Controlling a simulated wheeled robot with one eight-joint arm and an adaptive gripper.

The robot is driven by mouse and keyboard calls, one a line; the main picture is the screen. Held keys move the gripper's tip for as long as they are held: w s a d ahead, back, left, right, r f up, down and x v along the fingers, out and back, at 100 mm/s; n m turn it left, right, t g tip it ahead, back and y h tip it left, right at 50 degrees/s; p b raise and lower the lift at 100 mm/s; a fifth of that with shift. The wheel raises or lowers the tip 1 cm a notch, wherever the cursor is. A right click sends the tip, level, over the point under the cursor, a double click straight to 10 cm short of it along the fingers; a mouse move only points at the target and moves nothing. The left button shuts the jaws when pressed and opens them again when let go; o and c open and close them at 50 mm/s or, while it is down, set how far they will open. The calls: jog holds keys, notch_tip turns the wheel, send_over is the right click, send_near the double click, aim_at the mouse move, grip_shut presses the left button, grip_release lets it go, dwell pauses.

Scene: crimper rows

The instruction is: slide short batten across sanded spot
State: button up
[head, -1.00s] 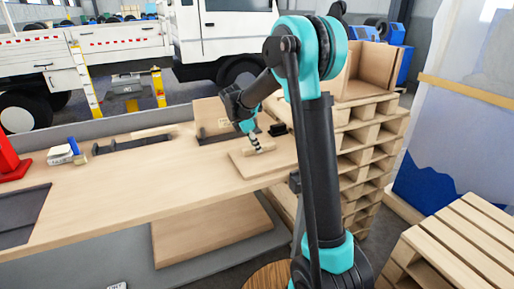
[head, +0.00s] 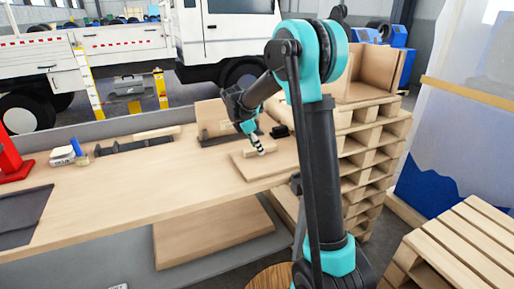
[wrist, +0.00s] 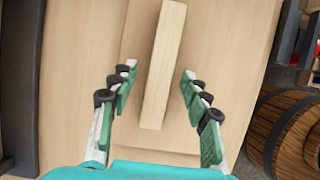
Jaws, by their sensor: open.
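The short batten (wrist: 164,65) is a pale wooden stick in the wrist view, lying on a flat wooden board (wrist: 225,60). My gripper (wrist: 158,78) is open, with one finger on each side of the batten's near end and a gap on both sides. In the head view my gripper (head: 259,147) is low over the board (head: 270,166) at the right end of the workbench. The batten (head: 250,152) is partly hidden behind the fingers there. I cannot make out a distinct sanded spot on the board.
The workbench (head: 120,205) has clear room left of the board. A dark clamp-like bar (head: 133,145), a longer wood strip (head: 156,132) and a small black object (head: 280,131) lie along the back. Stacked pallets (head: 365,150) stand to the right.

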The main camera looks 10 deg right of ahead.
jog(key=v, duration=1.1)
jog(key=shift+r, duration=0.3)
jog(key=shift+s+a, duration=0.1)
jog(key=shift+a, duration=0.05)
jog(key=s+d+f+m+t+y, duration=0.1)
jog(key=s+d+f+m, duration=0.3)
jog(key=s, duration=0.6)
jog(key=s+d+f+m+t+y, duration=0.1)
jog(key=s+d+f+m, duration=0.4)
jog(key=s+f+m, duration=0.3)
jog(key=s+d+f+m+y, duration=0.2)
jog(key=s+d+f+m, duration=0.2)
jog(key=s+m, duration=0.5)
jog(key=s+f, duration=0.2)
jog(key=s, duration=0.2)
jog(key=shift+s+d+f+m+t, duration=0.25)
jog(key=shift+f+m+t, duration=0.05)
jog(key=shift+t, duration=0.1)
